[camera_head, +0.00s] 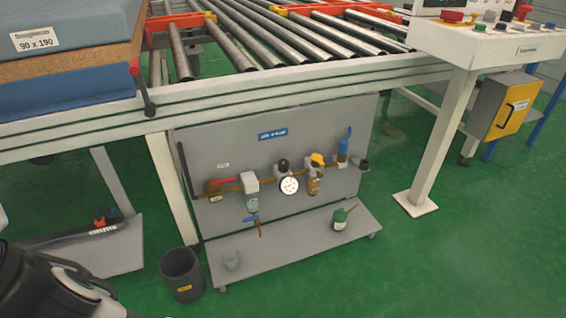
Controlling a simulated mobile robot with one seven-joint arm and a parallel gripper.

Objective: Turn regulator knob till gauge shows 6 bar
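A grey panel (225,150) under the roller conveyor carries a row of air fittings. A round white gauge (289,186) sits near the middle of the row. Its needle and numbers are too small to read. A black knob (283,164) stands just above the gauge and looks like the regulator knob. My gripper is not in view. Only a dark part of my arm shows at the bottom left, well apart from the panel.
The panel also carries a red handle (222,181), a yellow-topped fitting (317,160) and a blue fitting (343,149). Floor in front is clear.

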